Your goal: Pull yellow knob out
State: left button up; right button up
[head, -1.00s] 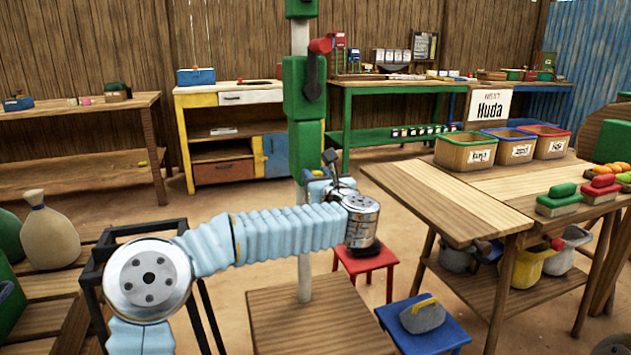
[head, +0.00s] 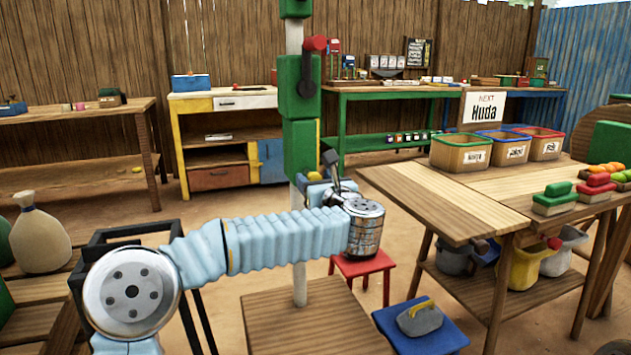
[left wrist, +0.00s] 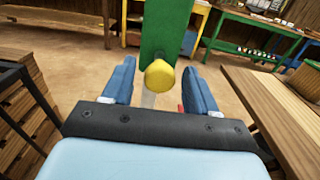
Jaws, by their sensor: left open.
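The yellow knob (left wrist: 160,76) sticks out of the lower part of a green block (left wrist: 167,28) on a post, in the left wrist view. My left gripper (left wrist: 162,68) is open, with one blue finger on each side of the knob. Gaps show between the knob and both fingers, so it is not gripped. In the head view my left gripper (head: 316,188) is at the bottom of the green block (head: 300,148), where my wrist hides much of it. A small yellow patch there may be the knob. My right gripper is not in view.
A red-tipped dark lever (head: 314,62) is on the upper green block. A wooden table (head: 440,205) with labelled bins stands to the right. A red stool (head: 362,266) and a blue stool (head: 390,336) are low behind and beside the post's wooden base (head: 310,318).

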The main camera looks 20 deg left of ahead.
pick_arm(q)
jog(key=b+v, duration=0.2)
jog(key=v, duration=1.1)
jog(key=shift+d, duration=0.1)
